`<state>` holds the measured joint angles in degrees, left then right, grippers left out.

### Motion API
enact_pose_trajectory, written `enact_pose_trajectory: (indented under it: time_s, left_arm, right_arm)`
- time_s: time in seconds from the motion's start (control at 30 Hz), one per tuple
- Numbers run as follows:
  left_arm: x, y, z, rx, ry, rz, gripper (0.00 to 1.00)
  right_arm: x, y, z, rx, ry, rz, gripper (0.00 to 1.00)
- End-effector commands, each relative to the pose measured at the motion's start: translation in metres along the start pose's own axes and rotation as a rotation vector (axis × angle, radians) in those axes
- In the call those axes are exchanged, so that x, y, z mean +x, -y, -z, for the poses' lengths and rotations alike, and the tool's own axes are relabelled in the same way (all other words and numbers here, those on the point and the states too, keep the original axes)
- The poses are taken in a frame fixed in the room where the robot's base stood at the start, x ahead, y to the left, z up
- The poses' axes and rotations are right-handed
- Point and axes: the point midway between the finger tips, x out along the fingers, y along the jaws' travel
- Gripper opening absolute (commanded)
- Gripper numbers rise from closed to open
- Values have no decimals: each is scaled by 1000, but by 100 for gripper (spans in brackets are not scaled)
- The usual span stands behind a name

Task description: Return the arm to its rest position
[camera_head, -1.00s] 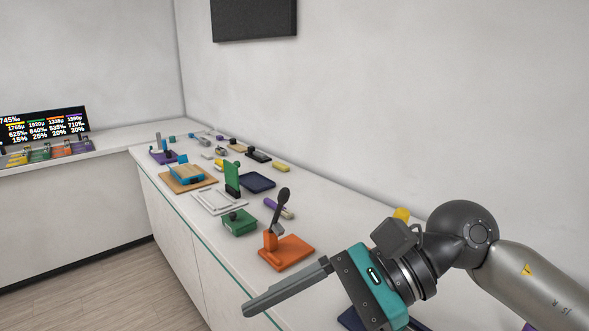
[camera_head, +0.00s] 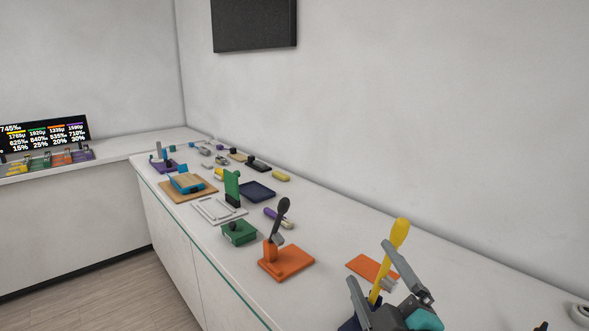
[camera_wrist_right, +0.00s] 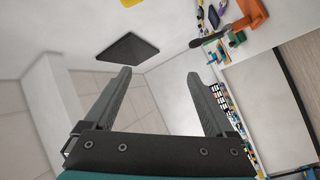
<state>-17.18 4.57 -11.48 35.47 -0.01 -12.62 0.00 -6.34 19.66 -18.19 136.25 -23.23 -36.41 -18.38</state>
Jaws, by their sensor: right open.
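My right gripper (camera_head: 369,264) is at the lower right of the head view, its fingers pointing up and apart. In the right wrist view the gripper (camera_wrist_right: 157,76) is open, with nothing between its fingers. A yellow-handled upright lever (camera_head: 397,234) overlaps the gripper in the head view; its lower part is partly hidden and a touch cannot be told. Most of the right arm is out of frame. My left gripper is not in view.
The white counter (camera_head: 335,235) runs along the wall. An orange base with a black-handled lever (camera_head: 287,262), a flat orange plate (camera_head: 372,268), a green box (camera_head: 239,232) and a blue tray (camera_head: 257,191) lie on it. A dark wall panel (camera_head: 254,25) hangs above.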

Motion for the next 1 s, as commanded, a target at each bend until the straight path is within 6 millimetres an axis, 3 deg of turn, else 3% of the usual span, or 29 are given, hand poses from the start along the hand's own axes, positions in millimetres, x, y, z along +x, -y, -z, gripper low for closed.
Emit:
enact_pose_trajectory:
  time_s: [0.1,0.2,0.3,0.47,0.63,1.0]
  left_arm:
    - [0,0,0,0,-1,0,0]
    - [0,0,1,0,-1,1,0]
    - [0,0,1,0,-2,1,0]
    - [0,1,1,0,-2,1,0]
    - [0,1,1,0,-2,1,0]
    - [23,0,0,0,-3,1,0]
  right_arm:
    - [-29,45,-58,204,265,146,89]
    - [-66,84,-98,358,488,262,89]
    - [-109,119,-124,487,691,365,89]
    - [-176,160,-145,635,963,497,89]
    - [-245,189,-150,751,1214,616,89]
    - [-241,284,-219,737,1253,645,89]
